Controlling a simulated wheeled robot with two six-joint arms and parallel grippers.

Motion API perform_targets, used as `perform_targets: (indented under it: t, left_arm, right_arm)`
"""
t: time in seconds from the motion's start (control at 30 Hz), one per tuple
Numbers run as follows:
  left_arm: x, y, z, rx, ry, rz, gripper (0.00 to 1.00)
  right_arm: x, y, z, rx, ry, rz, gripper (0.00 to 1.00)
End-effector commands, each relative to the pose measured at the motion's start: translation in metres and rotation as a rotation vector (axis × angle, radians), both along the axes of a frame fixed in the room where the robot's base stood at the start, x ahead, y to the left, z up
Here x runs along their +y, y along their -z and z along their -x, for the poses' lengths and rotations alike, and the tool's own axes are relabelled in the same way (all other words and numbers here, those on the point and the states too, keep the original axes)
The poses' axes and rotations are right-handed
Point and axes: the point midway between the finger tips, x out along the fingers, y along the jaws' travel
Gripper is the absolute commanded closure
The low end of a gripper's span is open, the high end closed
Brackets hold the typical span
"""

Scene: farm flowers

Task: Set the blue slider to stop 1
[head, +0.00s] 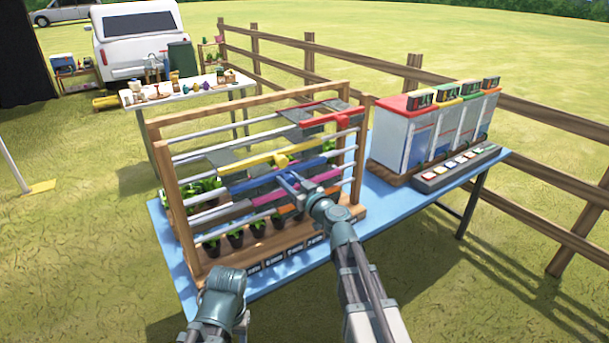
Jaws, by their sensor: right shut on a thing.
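The blue slider (262,185) is a blue bar with grey plates on a rail of the wooden rack (176,225). It sits below the yellow slider (262,161) and above the magenta slider (312,186). My right gripper (288,183) reaches in from the front and is shut on the blue slider near its right half. The fingertips are small and partly blend with the slider. My left arm shows at the lower left, but its gripper cannot be seen. Small dark labels (275,260) line the rack's front base, too small to read surely.
A red slider (325,120) is higher on the rack, and an orange one (287,209) is low. Potted plants (235,238) stand inside. A white cabinet unit (405,140) and a button panel (455,168) share the blue table (385,205). A wooden fence (545,120) runs behind.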

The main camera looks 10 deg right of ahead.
Motion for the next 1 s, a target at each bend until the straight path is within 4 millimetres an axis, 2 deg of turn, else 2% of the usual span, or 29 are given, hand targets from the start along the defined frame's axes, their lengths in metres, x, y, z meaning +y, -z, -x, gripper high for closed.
perform_targets:
  t: [0.03,0.2,0.4,0.6,1.0]
  left_arm:
    - [0.0,0.0,0.0,0.0,0.0,0.0,0.5]
    - [0.0,0.0,0.0,0.0,0.0,0.0,0.5]
    - [0.0,0.0,0.0,0.0,0.0,0.0,0.5]
    - [0.0,0.0,0.0,0.0,0.0,0.0,0.5]
    - [0.0,0.0,0.0,0.0,0.0,0.0,0.5]
  right_arm:
    - [0.016,0.0,0.009,0.0,-0.007,0.0,1.0]
    - [0.056,0.0,0.023,0.0,-0.006,-0.001,1.0]
    - [0.087,0.0,0.033,0.001,-0.004,-0.002,1.0]
    - [0.101,0.0,0.038,0.001,-0.002,-0.002,1.0]
    - [0.106,0.0,0.039,0.001,-0.006,-0.002,1.0]
